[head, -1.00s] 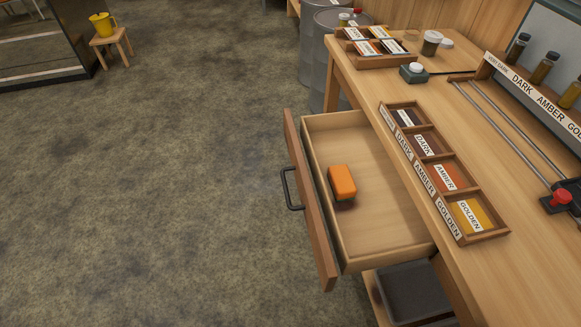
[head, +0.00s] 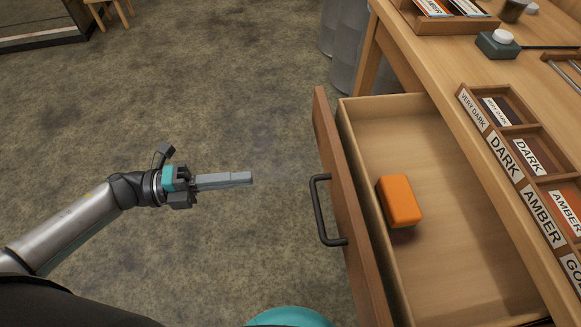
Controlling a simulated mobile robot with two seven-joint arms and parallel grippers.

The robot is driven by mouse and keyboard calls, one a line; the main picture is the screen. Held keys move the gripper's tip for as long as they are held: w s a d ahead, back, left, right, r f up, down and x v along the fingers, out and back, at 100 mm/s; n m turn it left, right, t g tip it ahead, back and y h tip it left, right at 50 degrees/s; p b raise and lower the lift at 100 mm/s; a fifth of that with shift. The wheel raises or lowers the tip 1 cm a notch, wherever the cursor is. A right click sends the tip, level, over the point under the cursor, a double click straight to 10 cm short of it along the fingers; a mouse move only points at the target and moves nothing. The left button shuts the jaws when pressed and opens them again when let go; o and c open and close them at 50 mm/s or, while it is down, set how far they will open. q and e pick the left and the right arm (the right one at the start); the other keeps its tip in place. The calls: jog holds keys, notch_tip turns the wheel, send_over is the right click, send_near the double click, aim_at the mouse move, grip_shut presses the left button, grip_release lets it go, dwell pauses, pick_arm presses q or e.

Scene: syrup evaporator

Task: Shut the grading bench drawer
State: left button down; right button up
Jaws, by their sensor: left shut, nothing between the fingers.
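The grading bench drawer (head: 440,180) stands pulled out of the wooden bench (head: 425,65), with its open inside showing. Its brown front panel (head: 340,170) faces left and carries a dark bar handle (head: 321,212). An orange block with a dark underside (head: 399,201) lies inside the drawer. My left gripper (head: 250,178) is shut and empty. It points right toward the drawer front, left of the handle and apart from it. My right gripper is out of view.
On the bench top, a compartment tray (head: 503,153) holds labelled cards near the edge above the drawer. Grey drums (head: 376,65) stand beyond the bench. The floor left of the drawer is clear.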

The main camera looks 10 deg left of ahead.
aim_at(329, 169)
pick_arm(q)
jog(key=b+x, duration=0.1)
jog(key=x, duration=1.2)
jog(key=shift+w+d, duration=0.1)
jog(key=shift+d, duration=0.2)
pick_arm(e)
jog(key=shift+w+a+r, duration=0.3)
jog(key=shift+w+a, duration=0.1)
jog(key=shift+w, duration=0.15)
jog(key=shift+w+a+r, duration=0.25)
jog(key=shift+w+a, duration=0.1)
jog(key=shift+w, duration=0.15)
pick_arm(q)
jog(key=shift+d, duration=0.1)
